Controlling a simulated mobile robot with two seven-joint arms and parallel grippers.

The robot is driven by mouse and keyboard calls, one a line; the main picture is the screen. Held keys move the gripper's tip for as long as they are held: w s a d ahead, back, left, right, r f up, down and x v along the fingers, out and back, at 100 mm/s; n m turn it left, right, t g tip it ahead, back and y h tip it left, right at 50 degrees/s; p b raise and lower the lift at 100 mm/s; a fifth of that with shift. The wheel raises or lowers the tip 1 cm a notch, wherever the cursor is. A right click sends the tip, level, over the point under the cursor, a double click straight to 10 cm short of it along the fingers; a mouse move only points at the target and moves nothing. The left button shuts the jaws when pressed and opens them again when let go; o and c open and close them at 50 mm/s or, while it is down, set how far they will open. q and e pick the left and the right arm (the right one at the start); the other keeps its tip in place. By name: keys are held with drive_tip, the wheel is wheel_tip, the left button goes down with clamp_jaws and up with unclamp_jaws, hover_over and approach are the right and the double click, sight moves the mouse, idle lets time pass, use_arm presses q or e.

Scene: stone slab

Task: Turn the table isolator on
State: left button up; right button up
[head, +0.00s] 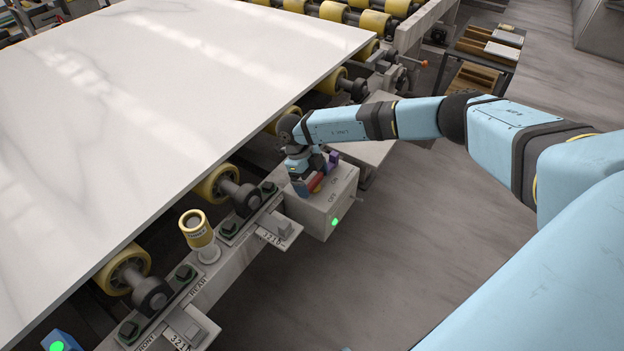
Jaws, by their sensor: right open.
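The table isolator is a grey box (336,205) on the side of the roller table, marked ON and OFF on its top, with a lit green lamp on its front face. A red handle (316,183) shows on its top, partly hidden by my right gripper. My right gripper (318,174) points down at the box top, open, with its fingers close around the handle. I cannot tell whether they touch it. A small purple part (333,159) shows beside the gripper.
A large white stone slab (170,110) lies on yellow rollers (217,184) to the left.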

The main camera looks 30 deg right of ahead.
drive_tip(key=shift+w+r, duration=0.6)
drive_tip(key=shift+r, duration=0.35)
use_arm(q)
drive_tip(key=r+p, duration=0.2)
drive_tip(key=a+r+p, duration=0.1)
drive_tip(key=r, duration=0.1)
drive_tip(key=shift+a+p, duration=0.2)
drive_tip(key=shift+p, duration=0.15)
use_arm(e)
drive_tip(key=v, duration=0.6)
drive_tip(key=shift+s+a, duration=0.15)
drive_tip(key=shift+s+f, duration=0.1)
drive_tip(key=shift+s, duration=0.05)
